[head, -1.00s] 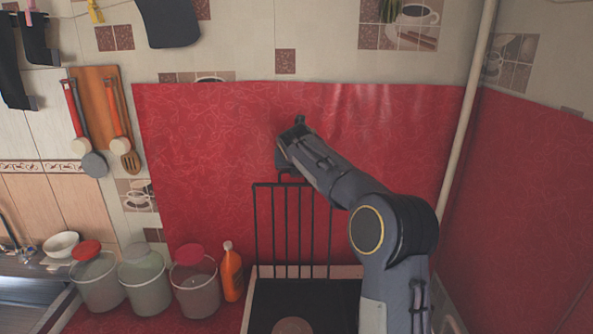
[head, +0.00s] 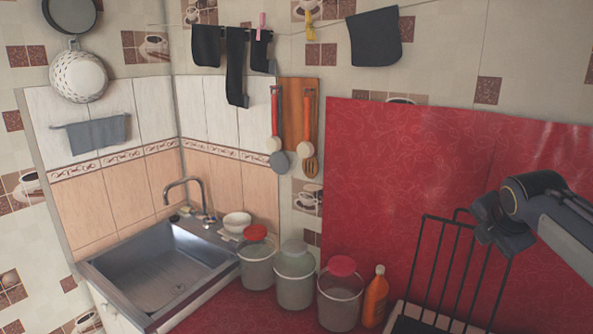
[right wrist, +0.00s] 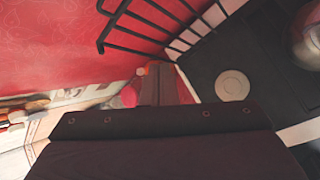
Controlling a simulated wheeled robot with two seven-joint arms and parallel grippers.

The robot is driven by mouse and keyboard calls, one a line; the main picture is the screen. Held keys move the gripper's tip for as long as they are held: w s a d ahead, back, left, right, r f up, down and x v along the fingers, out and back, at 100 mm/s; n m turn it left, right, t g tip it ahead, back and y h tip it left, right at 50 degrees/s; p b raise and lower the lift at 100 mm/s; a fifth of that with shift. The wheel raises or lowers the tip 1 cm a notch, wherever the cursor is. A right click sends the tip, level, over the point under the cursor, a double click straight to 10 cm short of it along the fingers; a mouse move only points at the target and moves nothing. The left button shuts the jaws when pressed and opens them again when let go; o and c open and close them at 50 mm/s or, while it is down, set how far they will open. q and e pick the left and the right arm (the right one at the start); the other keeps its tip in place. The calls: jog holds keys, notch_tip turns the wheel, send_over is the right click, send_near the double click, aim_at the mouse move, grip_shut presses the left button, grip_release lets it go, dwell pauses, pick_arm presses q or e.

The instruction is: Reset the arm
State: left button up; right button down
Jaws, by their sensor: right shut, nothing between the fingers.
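My right gripper (head: 494,232) is at the right edge of the head view, in front of the red oilcloth (head: 400,165) and overlapping the black rack (head: 428,262). It is shut and empty. In the right wrist view, the dark closed fingers (right wrist: 156,82) point at the counter area, with the rack bars above them. The fingertips are small and dark in the head view. My left gripper is in neither view.
A dark stovetop (right wrist: 232,120) lies beside the rack. An orange bottle (head: 375,298) and several lidded jars (head: 295,277) line the counter left of it. A metal sink (head: 160,275) and white bowl (head: 237,221) are farther left. Utensils hang on the wall.

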jog(key=s+a+f+m+y, duration=0.2)
jog(key=s+a+f+m, duration=0.4)
jog(key=s, duration=0.4)
jog(key=s+a+f+m+g+y+b, duration=0.1)
jog(key=s+a+f+m+y, duration=0.1)
jog(key=s+a+f+m, duration=0.4)
jog(key=s+a+f+m+g+y, duration=0.1)
jog(key=s+a+f+m+y, duration=0.1)
jog(key=s+a+f+m, duration=0.5)
jog(key=s+m, duration=0.4)
jog(key=s, duration=0.2)
jog(key=shift+s+y+b, duration=0.3)
jog(key=shift+s+y, duration=0.05)
jog(key=shift+y, duration=0.05)
